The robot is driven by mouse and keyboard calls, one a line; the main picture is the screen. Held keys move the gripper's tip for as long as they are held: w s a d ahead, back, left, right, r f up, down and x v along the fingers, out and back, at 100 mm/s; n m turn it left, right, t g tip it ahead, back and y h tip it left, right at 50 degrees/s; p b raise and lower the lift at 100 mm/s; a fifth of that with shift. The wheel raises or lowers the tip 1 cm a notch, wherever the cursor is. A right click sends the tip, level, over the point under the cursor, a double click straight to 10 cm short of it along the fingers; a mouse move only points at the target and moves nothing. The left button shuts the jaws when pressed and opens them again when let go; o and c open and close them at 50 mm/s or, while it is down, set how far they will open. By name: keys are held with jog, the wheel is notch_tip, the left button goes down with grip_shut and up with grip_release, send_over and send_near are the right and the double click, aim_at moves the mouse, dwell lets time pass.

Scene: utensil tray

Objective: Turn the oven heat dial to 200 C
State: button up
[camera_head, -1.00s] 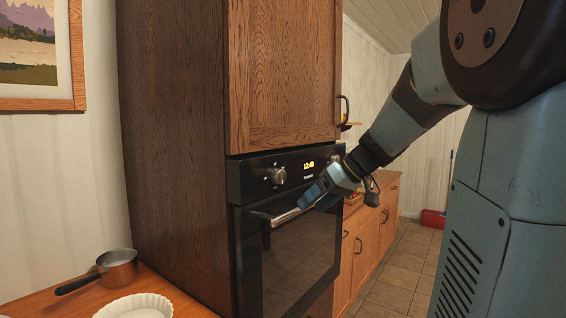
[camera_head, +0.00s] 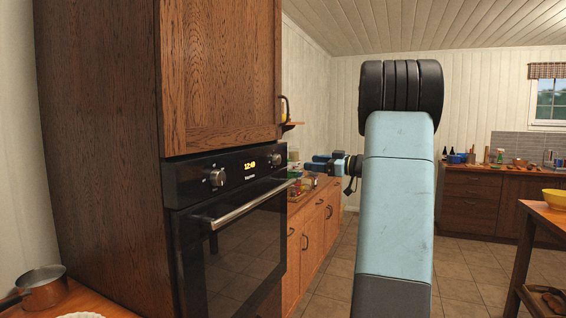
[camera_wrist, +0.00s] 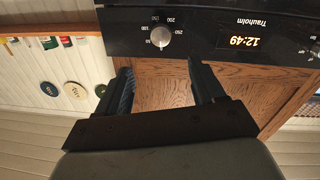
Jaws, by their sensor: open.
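The oven heat dial (camera_wrist: 160,37) is a round silver knob on the black control panel, ringed by temperature numbers. It appears upside down in the wrist view, and its pointer setting is too small to read. In the head view, the right-hand knob (camera_head: 276,158) is small beyond the clock. My gripper (camera_wrist: 160,76) is open and empty, its two dark fingers pointing towards the panel with the dial ahead of the gap and not touched. In the head view, my gripper (camera_head: 313,163) is right of the oven, fingers towards it.
The clock (camera_head: 249,165) and another knob (camera_head: 217,178) share the panel. The oven door handle (camera_head: 245,206) sticks out below. A wooden cabinet (camera_head: 221,75) is above. A counter (camera_head: 318,187) with items runs beyond the oven. The floor to the right is open.

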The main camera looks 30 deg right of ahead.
aim_at(279, 160)
jog(key=x, duration=1.3)
jog(key=shift+s, duration=0.1)
jog(key=shift+c, duration=0.4)
jog(key=c, duration=1)
jog(key=shift+o, duration=0.2)
